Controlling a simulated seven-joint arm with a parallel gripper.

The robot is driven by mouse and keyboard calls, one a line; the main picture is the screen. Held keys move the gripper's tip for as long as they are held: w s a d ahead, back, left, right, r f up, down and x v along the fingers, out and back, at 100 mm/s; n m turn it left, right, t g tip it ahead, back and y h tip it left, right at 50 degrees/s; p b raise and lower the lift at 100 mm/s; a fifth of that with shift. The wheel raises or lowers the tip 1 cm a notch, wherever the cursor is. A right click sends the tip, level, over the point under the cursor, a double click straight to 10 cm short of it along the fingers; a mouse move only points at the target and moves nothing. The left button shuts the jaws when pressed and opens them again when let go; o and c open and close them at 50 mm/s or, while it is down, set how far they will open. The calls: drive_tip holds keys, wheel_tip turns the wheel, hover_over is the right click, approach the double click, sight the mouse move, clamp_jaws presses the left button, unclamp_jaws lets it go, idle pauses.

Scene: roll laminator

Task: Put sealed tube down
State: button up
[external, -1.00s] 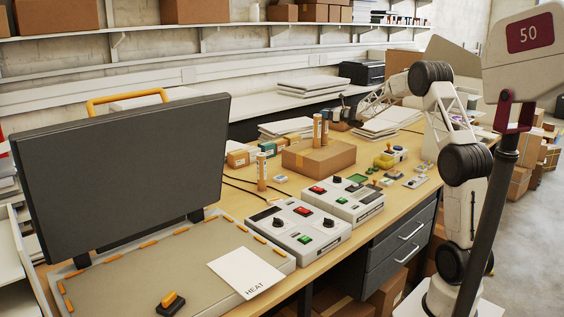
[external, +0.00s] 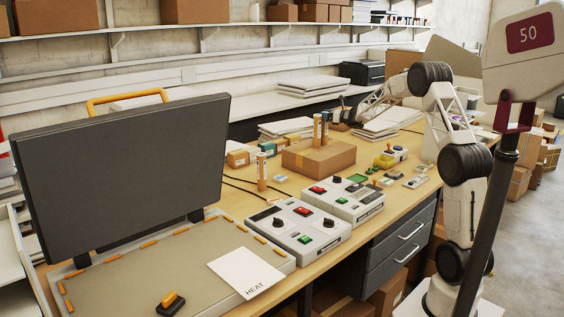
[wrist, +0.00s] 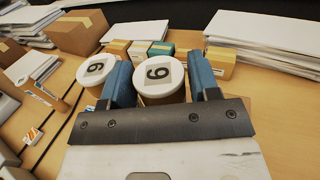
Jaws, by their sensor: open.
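Two tubes with white round caps stand side by side in the wrist view: the left tube (wrist: 97,68) and the right tube (wrist: 160,76). Each cap bears a black digit, 6 or 9. My gripper (wrist: 162,80) has blue fingers on either side of the right cap, jaws open; contact with the tube cannot be told. The left tube is just outside the left finger. In the external view, orange tubes (external: 317,128) stand upright at the cardboard box (external: 325,160); the fingers are too small there to make out. Their lower ends are hidden in the wrist view.
Another orange tube (external: 262,172) stands on the bench left of the box. Small coloured boxes (wrist: 160,50) and white stacks (wrist: 265,35) lie beyond the tubes. Control boxes (external: 297,225), a large dark panel (external: 120,170) and a HEAT sheet (external: 245,272) occupy the front bench.

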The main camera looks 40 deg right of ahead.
drive_tip(key=shift+r, duration=0.15)
drive_tip(key=v, duration=1.2)
idle(0.7)
drive_tip(key=s+a+r+n+g+y, duration=0.1)
drive_tip(key=s+a+n+g, duration=0.5)
drive_tip(key=s+a, duration=0.65)
drive_tip(key=s+a+r+n+g+y, duration=0.1)
drive_tip(key=s+a+n+g, duration=0.3)
drive_tip(key=s+a+n, duration=0.95)
drive_tip(key=s+a+f+n+g+h, duration=0.2)
drive_tip(key=s+a+n+g+h, duration=0.15)
drive_tip(key=s+a, duration=0.9)
drive_tip(key=s+f+n+h, duration=0.2)
drive_tip(key=s+n, duration=0.2)
drive_tip(key=s, duration=0.4)
drive_tip(key=s+f+n+h, duration=0.3)
drive_tip(key=s+n, duration=0.1)
drive_tip(key=s, duration=0.4)
drive_tip(key=shift+f, duration=0.25)
